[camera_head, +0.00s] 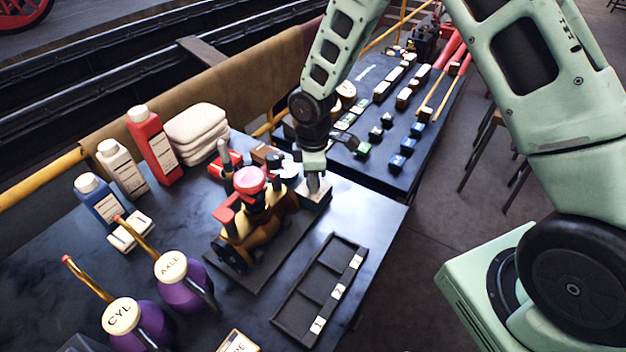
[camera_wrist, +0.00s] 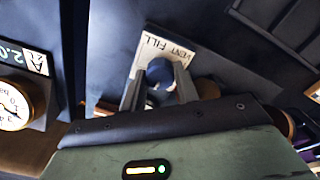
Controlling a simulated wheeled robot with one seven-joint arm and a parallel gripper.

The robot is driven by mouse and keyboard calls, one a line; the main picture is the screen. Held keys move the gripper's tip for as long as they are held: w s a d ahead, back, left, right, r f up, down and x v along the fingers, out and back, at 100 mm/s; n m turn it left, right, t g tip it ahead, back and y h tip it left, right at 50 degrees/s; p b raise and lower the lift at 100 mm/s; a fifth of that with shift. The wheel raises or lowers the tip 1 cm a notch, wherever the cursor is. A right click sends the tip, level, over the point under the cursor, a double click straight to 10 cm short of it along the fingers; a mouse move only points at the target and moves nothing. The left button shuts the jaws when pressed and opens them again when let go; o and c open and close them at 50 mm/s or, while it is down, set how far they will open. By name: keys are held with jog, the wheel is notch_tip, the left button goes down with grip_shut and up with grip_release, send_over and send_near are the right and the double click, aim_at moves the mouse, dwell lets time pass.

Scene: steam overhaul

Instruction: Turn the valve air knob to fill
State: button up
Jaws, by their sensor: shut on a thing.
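The valve air knob (camera_wrist: 160,74) is a dark blue round knob in the wrist view. It sits on a pale plate (camera_wrist: 147,48) lettered VENT and FILL, whose text appears upside down. My gripper (camera_wrist: 159,86) has one finger on each side of the knob and is shut on it. In the head view my gripper (camera_head: 314,182) points down at the valve block (camera_head: 318,198), beside the model engine, and hides the knob. I cannot tell which word the knob points to.
A model steam engine (camera_head: 262,222) stands just left of my gripper. A divided black tray (camera_head: 296,275) lies in front. Purple oil cans (camera_head: 155,318), bottles (camera_head: 152,146) and folded cloths (camera_head: 195,126) stand to the left. A gauge (camera_wrist: 14,105) shows at left in the wrist view.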

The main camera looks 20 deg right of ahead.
jog(key=m+b, duration=0.2)
jog(key=m, duration=0.3)
jog(key=shift+m, duration=0.3)
jog(key=m+b, duration=0.1)
jog(key=m, duration=0.4)
jog(key=shift+m, duration=0.3)
jog(key=o, duration=1)
jog(key=shift+c, duration=0.2)
jog(key=shift+r, duration=0.15)
notch_tip(320, 180, up, 17)
jog(key=b, duration=0.3)
jog(key=shift+r, duration=0.1)
